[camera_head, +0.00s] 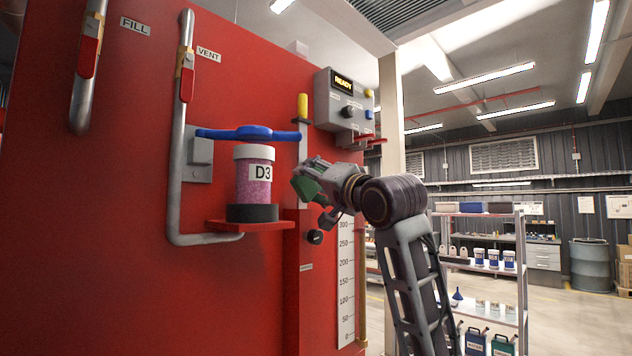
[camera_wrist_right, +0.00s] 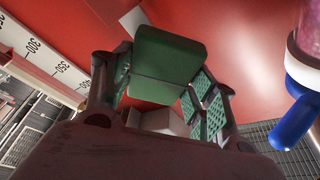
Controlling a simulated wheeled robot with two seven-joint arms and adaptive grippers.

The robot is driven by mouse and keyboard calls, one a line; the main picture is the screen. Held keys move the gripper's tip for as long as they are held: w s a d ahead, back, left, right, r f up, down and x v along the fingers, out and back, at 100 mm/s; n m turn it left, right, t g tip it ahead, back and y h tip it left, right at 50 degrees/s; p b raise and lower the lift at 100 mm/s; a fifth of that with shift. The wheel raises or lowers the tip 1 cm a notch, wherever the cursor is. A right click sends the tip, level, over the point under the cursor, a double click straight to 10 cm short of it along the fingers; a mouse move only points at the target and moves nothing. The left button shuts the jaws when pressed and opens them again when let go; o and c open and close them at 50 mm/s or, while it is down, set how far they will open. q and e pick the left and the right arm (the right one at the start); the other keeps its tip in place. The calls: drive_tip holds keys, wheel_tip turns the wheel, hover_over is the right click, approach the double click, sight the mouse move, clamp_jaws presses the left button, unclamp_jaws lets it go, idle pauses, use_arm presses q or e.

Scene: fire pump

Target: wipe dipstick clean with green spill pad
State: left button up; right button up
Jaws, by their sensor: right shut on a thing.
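The green spill pad (camera_head: 306,188) is held in my right gripper (camera_head: 312,180) in front of the red cabinet. In the right wrist view, the pad (camera_wrist_right: 168,62) is a folded-looking green piece between the two fingers. The dipstick (camera_head: 303,106) has a yellow handle and a grey stem, and stands upright against the red cabinet. Its lower part is hidden. My right gripper is just below the dipstick's handle, near its stem; I cannot tell whether the pad touches it. My left gripper is not in view.
A control box (camera_head: 346,100) reads READY above right. A white scale (camera_head: 346,280) runs down the cabinet. A stocked rack (camera_head: 480,250) stands behind.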

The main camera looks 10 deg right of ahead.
drive_tip(key=shift+w+a, duration=0.3)
drive_tip(key=shift+w, duration=0.15)
idle(0.4)
drive_tip(key=shift+p, duration=0.4)
idle(1.8)
drive_tip(key=shift+r, duration=0.1)
drive_tip(key=shift+r+p, duration=0.7)
drive_tip(key=shift+r+p, duration=0.7)
drive_tip(key=shift+r, duration=0.05)
drive_tip(key=shift+r, duration=0.1)
drive_tip(key=shift+r+p, duration=0.6)
drive_tip(key=shift+p, duration=0.05)
